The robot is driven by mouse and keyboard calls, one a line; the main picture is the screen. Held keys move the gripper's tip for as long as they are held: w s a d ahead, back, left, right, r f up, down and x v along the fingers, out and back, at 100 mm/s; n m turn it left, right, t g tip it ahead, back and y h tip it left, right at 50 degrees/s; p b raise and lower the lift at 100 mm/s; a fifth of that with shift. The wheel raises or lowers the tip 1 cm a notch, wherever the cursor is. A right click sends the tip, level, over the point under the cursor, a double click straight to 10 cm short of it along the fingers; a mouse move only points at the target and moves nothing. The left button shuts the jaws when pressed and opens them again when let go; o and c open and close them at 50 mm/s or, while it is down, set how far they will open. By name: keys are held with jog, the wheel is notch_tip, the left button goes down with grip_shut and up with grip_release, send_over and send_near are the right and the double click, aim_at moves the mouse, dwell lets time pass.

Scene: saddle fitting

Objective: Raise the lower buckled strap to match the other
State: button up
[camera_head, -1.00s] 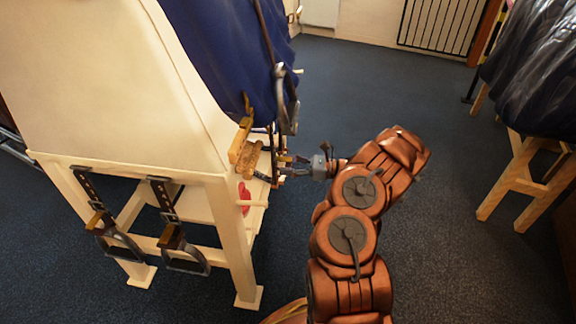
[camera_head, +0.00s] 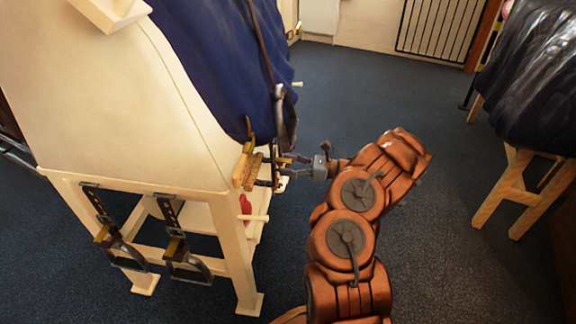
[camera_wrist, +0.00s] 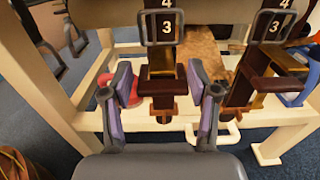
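In the wrist view two dark buckled straps hang side by side. The left buckle (camera_wrist: 160,27) and the right buckle (camera_wrist: 272,25) look about level, each with numbers 4 and 3 showing. A dark brown block piece (camera_wrist: 160,86) hangs below the left strap, and a similar piece (camera_wrist: 262,80) hangs below the right one. My gripper (camera_wrist: 161,85) is open, its purple-padded fingers on either side of the left piece, with slim gaps seen. In the head view my gripper (camera_head: 288,165) is at the stand's right edge; the straps there are partly hidden.
The cream stand (camera_head: 130,180) carries a blue cover (camera_head: 215,60). Two more straps with stirrups hang on its near side, one left (camera_head: 105,230) and one right (camera_head: 177,245). A wooden stool (camera_head: 520,185) stands at right. Dark floor (camera_head: 400,90) is clear behind my arm.

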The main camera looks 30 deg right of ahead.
jog(key=o, duration=0.3)
jog(key=shift+d, duration=0.15)
jog(key=v, duration=1.1)
jog(key=shift+s+d, duration=0.2)
jog(key=shift+s, duration=0.1)
dwell(0.6)
